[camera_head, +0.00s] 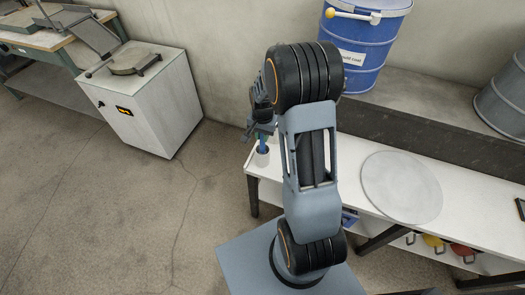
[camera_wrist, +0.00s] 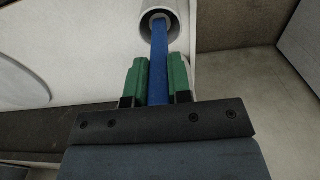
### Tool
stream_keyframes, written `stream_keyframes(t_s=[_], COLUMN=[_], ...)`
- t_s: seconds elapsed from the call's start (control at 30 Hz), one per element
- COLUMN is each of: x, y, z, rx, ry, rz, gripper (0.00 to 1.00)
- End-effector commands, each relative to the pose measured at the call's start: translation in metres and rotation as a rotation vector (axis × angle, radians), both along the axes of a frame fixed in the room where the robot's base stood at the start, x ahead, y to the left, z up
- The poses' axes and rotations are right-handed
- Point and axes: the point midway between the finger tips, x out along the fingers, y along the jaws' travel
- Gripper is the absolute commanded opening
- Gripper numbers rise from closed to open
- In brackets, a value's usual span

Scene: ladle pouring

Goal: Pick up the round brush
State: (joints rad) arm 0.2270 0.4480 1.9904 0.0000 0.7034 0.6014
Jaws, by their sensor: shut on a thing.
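A round brush with a blue handle (camera_wrist: 159,62) runs up from between the green fingers of my gripper (camera_wrist: 156,78). The fingers are shut on the handle. The brush's far end reaches into a round light-grey cup (camera_wrist: 158,20) at the top of the wrist view; the end inside is hidden. In the head view my gripper (camera_head: 262,132) is over the left end of the white bench, partly hidden by my arm. The blue handle shows just below it (camera_head: 262,146), and the cup (camera_head: 262,157) stands on the bench.
The white bench (camera_head: 350,215) carries a round grey disc (camera_head: 401,187) to the right. A blue drum (camera_head: 362,45) and a grey drum (camera_head: 503,100) stand behind on a ledge. A white cabinet (camera_head: 150,105) stands to the left, with open floor (camera_head: 110,215) in front.

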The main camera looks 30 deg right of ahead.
Motion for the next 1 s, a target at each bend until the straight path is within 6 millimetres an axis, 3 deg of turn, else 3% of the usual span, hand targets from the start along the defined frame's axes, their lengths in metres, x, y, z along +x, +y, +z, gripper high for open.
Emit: stream_keyframes(t_s=[0.47, 0.67, 1.0], x=[0.001, 0.001, 0.001], y=[0.000, 0.000, 0.000], z=[0.006, 0.030, 0.091], rx=[-0.001, -0.002, -0.002], ry=[-0.002, -0.004, -0.006], rz=[0.000, 0.000, 0.000], gripper=[0.00, 0.00, 0.00])
